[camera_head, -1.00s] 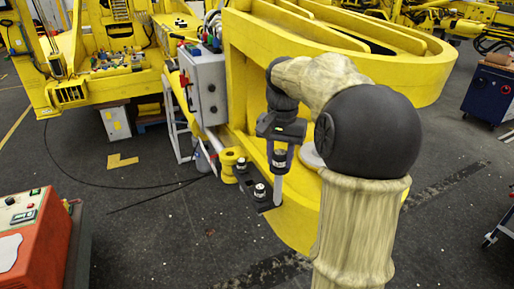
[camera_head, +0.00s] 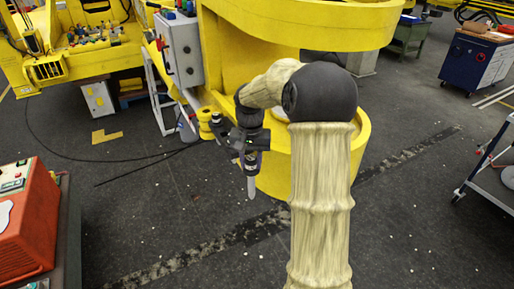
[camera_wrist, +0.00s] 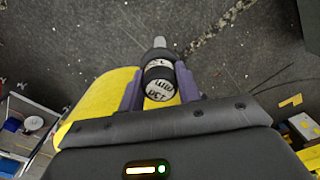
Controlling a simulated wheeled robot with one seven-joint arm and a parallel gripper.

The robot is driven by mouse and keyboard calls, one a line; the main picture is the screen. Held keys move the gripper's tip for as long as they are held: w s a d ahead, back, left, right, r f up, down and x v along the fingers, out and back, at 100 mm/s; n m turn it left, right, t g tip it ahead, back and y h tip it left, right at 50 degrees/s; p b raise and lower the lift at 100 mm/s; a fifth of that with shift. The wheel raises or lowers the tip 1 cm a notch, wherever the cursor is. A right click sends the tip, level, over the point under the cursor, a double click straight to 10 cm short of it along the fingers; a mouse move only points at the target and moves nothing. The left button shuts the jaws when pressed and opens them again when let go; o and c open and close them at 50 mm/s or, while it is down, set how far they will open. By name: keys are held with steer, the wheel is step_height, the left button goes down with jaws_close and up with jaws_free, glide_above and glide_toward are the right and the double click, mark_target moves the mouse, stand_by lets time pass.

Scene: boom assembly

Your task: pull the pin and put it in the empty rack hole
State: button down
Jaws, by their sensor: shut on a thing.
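My gripper (camera_head: 251,158) is shut on a pin (camera_head: 252,187) with a pale metal shaft that hangs nearly upright, its tip pointing down. In the wrist view the pin's black and white lettered head (camera_wrist: 160,82) sits between the two purple fingers (camera_wrist: 158,88), and its shaft extends beyond.
A yellow spool-like part (camera_head: 206,118) and a grey control box (camera_head: 180,50) are left of my gripper. An orange machine (camera_head: 36,215) stands at lower left. A blue cabinet (camera_head: 476,62) and a trolley (camera_head: 490,170) are at right.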

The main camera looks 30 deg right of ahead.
steer(key=a+f+n+b, duration=0.1)
steer(key=a+f, duration=0.3)
steer(key=f, duration=0.6)
steer(key=a+f+n+b, duration=0.2)
steer(key=a+f+n, duration=0.1)
steer(key=f, duration=0.7)
steer(key=a+f+n+b, duration=0.2)
steer(key=a+f, duration=0.3)
steer(key=f, duration=0.5)
steer(key=shift+s, duration=0.4)
